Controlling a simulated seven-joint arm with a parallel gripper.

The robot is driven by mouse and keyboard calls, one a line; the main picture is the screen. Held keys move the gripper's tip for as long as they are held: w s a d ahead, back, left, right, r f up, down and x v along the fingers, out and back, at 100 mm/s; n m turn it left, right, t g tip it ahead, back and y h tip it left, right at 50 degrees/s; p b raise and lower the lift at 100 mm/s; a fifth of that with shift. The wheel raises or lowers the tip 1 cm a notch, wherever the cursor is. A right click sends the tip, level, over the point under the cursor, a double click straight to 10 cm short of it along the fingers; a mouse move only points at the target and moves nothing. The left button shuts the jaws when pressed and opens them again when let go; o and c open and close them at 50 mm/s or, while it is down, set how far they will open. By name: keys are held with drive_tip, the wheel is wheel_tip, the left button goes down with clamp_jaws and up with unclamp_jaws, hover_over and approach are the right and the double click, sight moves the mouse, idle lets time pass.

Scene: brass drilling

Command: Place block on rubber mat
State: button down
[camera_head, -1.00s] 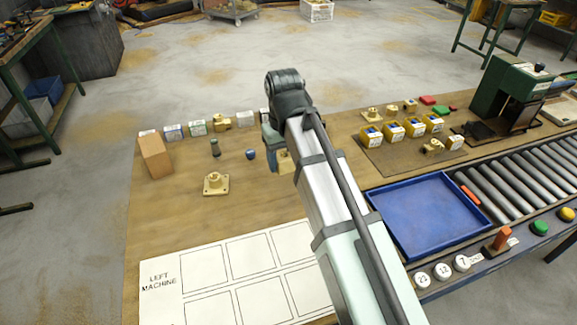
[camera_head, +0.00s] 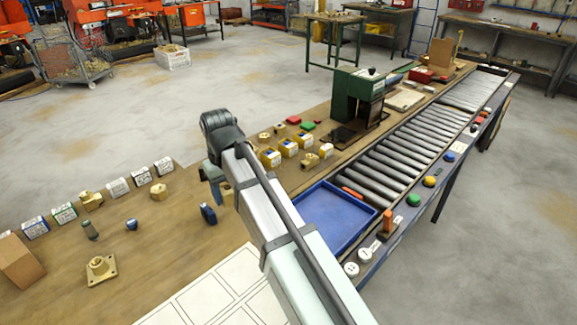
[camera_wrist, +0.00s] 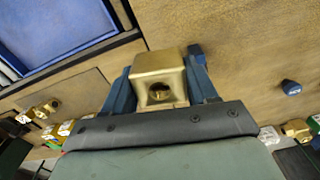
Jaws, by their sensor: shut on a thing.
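My gripper (camera_wrist: 158,85) is shut on a brass block with a round hole in its face (camera_wrist: 158,66), one blue finger on each side. In the head view my gripper (camera_head: 210,195) is over the wooden table, left of the blue tray; my arm hides the block there. A flat brown mat or board (camera_head: 298,166) lies right of my gripper, with several yellow-and-blue boxes and a brass fitting on it. A smaller dark mat (camera_head: 343,134) lies at the green machine. I cannot tell for certain which is the rubber mat.
The blue tray (camera_head: 322,188) sits beside the roller conveyor (camera_head: 385,165); it also shows in the wrist view (camera_wrist: 60,25). A brass flanged part (camera_head: 101,269), a blue knob (camera_head: 131,224) and a row of small boxes (camera_head: 117,187) stand on the left table.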

drive_tip(key=w+d+f+m, duration=0.2)
drive_tip(key=w+d, duration=0.7)
drive_tip(key=w+d+f+m, duration=0.1)
drive_tip(key=w+d+f, duration=0.1)
drive_tip(key=w+d, duration=0.7)
drive_tip(key=n, duration=0.5)
hover_over(292, 177)
drive_tip(key=shift+f, duration=5.55)
drive_tip(key=shift+f, duration=0.15)
drive_tip(key=shift+c, duration=1.6)
unclamp_jaws()
